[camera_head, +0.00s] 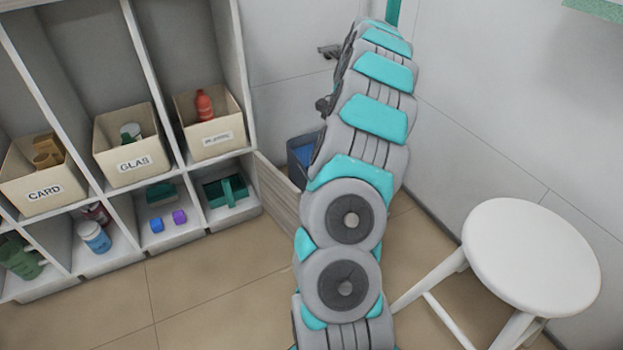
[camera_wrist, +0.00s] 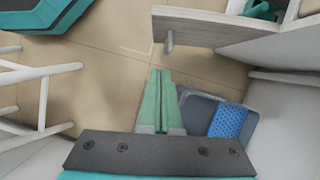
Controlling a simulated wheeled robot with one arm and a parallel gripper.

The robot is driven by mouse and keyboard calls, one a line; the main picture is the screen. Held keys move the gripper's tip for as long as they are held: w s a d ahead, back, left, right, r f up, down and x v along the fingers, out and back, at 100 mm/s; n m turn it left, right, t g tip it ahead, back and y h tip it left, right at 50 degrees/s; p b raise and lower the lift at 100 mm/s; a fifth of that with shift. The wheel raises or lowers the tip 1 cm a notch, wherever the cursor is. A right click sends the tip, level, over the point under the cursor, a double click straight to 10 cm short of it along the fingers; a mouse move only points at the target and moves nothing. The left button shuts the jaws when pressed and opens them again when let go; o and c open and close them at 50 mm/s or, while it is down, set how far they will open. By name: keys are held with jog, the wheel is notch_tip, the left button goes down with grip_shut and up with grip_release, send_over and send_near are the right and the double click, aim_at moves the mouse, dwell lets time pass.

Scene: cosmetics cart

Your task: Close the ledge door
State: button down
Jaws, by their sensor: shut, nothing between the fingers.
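The ledge door is a low pale wooden panel (camera_head: 276,196) that stands open, jutting out from the right end of the shelf unit. In the wrist view the door (camera_wrist: 225,29) shows at the top, with a short light knob (camera_wrist: 169,42) near its left end. My gripper (camera_wrist: 161,74) has green fingers, shut and empty, pointing towards the knob end of the door. A gap shows between the fingertips and the knob in the picture; I cannot judge its depth. In the head view my arm hides the gripper and part of the area behind the door.
A grey bin (camera_head: 299,155) with a blue item (camera_wrist: 229,121) stands beside the door, close to my fingers. A white stool (camera_head: 530,257) stands at right. The shelf unit (camera_head: 180,172) holds labelled boxes and small items. Tiled floor (camera_head: 215,290) in front is clear.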

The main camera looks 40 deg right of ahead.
aim_at(285, 197)
jog(key=a+f+b, duration=0.1)
jog(key=a+f, duration=0.6)
jog(key=f, duration=0.2)
jog(key=shift+w+a, duration=0.15)
jog(key=shift+a, duration=0.2)
jog(key=shift+a+f, duration=0.1)
